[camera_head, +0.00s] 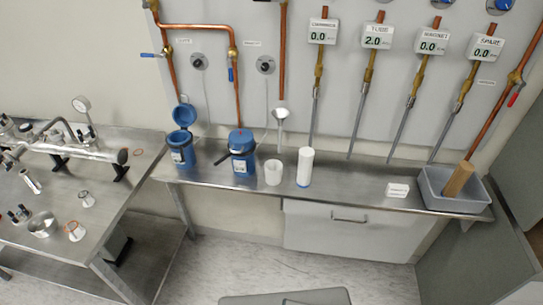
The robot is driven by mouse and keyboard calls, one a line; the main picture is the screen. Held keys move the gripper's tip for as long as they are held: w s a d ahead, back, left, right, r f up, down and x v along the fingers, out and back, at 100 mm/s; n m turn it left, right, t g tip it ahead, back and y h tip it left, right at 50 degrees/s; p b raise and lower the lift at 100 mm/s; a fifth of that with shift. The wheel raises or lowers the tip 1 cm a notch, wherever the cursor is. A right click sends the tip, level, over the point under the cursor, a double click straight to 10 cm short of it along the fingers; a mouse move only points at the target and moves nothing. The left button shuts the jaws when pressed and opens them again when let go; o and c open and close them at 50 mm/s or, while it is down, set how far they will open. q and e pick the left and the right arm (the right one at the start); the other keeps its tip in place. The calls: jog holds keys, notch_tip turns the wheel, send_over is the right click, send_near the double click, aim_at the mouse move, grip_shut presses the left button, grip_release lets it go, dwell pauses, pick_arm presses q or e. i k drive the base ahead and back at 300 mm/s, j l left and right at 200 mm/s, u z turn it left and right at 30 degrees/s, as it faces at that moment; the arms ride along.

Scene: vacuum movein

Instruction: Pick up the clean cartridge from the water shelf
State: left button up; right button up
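A white upright cylinder with a blue band at its foot (305,167) stands on the metal shelf (345,182) along the back wall; it looks like the clean cartridge. A tan, brownish cylinder (458,180) leans in a grey bin (452,203) at the shelf's right end. Neither of my grippers is in view, and nothing touches the white cylinder.
A white cup (273,172) stands just left of the white cylinder. Two blue canisters (182,150) (242,152) stand further left; the leftmost has its lid raised. A small white label block (398,190) sits right. Thin pipes hang behind. A steel bench (100,215) is at left.

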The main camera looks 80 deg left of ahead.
aim_at(307, 154)
jog(key=j+u, duration=0.15)
jog(key=u, duration=3.35)
